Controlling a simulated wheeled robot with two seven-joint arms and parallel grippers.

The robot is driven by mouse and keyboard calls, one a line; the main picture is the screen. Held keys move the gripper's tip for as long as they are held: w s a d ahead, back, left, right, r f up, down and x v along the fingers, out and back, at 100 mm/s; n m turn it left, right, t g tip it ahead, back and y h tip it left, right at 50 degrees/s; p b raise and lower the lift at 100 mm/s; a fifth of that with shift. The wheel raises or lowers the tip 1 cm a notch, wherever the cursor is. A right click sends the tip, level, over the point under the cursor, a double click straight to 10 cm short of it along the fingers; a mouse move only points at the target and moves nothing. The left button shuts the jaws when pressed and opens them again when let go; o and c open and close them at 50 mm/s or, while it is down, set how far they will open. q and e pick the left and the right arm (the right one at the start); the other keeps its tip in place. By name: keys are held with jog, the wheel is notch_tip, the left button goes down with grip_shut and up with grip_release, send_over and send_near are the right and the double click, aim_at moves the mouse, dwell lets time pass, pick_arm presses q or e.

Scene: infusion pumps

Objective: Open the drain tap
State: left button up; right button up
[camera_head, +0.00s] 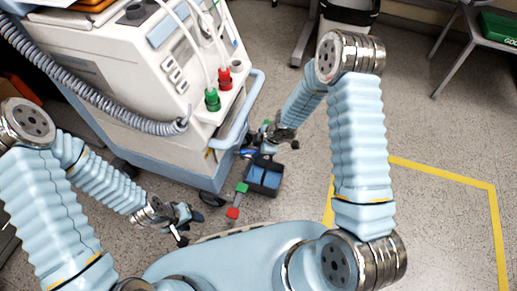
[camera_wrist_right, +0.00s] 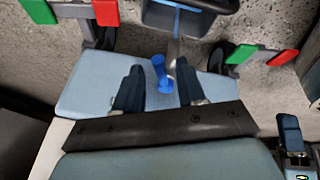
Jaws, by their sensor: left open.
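A blue tap handle (camera_wrist_right: 160,72) on a grey metal pipe (camera_wrist_right: 175,48) shows in the right wrist view, in front of a dark container. In the head view, a small bit of blue (camera_head: 247,153) shows near the machine's lower right side. My right gripper (camera_wrist_right: 158,86) is open, its two dark fingers apart, with the blue handle between them in the picture. I cannot tell whether they touch it. In the head view, my right gripper (camera_head: 262,142) is beside the machine. My left gripper (camera_head: 188,224) is open and empty at the machine's lower front.
The white and blue machine (camera_head: 130,60) fills the upper left. A dark bin (camera_head: 264,177) stands beside it, with green (camera_head: 242,187) and red (camera_head: 233,212) blocks near it. A grey hose (camera_head: 95,95) crosses its front. Yellow tape (camera_head: 440,172) marks clear floor at right.

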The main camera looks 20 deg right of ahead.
grip_shut()
jog(key=b, duration=0.2)
jog(key=m+b, duration=0.1)
jog(key=b, duration=0.2)
jog(key=shift+s+a+m+t, duration=0.15)
jog(key=shift+s+m+t, duration=0.15)
jog(key=shift+s, duration=0.05)
grip_release()
